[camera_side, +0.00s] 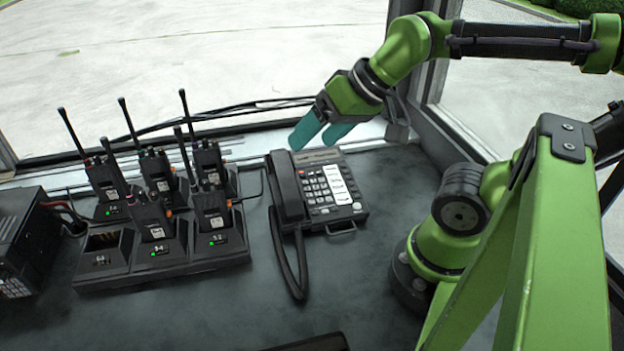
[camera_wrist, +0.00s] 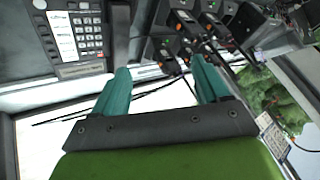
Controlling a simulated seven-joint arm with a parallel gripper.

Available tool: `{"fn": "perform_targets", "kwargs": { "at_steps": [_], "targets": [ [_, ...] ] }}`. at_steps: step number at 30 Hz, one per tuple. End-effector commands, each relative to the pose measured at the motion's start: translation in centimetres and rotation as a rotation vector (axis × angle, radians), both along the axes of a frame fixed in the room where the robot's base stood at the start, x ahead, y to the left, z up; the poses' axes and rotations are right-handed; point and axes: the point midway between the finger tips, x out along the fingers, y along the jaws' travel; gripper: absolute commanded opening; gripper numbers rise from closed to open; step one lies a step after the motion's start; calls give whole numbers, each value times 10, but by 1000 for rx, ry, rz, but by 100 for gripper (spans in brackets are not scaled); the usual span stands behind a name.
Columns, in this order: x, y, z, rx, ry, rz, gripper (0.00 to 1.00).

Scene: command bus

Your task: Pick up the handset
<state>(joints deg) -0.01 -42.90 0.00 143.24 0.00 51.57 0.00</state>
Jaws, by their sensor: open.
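The black handset (camera_side: 287,188) lies in its cradle on the left side of the desk phone (camera_side: 345,190), its coiled cord hanging down the front. My gripper (camera_side: 318,138) has teal fingers and hangs above the back edge of the phone, apart from the handset and empty. In the wrist view my gripper (camera_wrist: 162,84) shows its two fingers spread with nothing between them. The phone's keypad body (camera_wrist: 72,38) is at the upper left there.
Several radios stand in a black charger rack (camera_side: 165,265) left of the phone; one front slot is empty. A black box (camera_side: 28,245) sits at the far left. Cables (camera_side: 240,108) run along the window sill. The grey desk (camera_side: 240,315) is mostly clear in front.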

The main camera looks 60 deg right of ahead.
Motion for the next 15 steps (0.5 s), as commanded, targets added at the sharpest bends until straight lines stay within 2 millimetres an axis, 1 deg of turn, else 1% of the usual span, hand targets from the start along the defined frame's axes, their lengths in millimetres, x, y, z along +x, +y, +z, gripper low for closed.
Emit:
{"fn": "perform_targets", "kwargs": {
  "at_steps": [2,5,8,11,15],
  "targets": [
    [2,0,-6,1,25,1,74],
    [13,-2,-12,2,77,-3,74],
    [36,-10,-14,1,164,-22,74],
    [63,-22,-18,-2,277,-65,74],
    [100,-44,-27,-16,436,-158,74]
  ]
}}
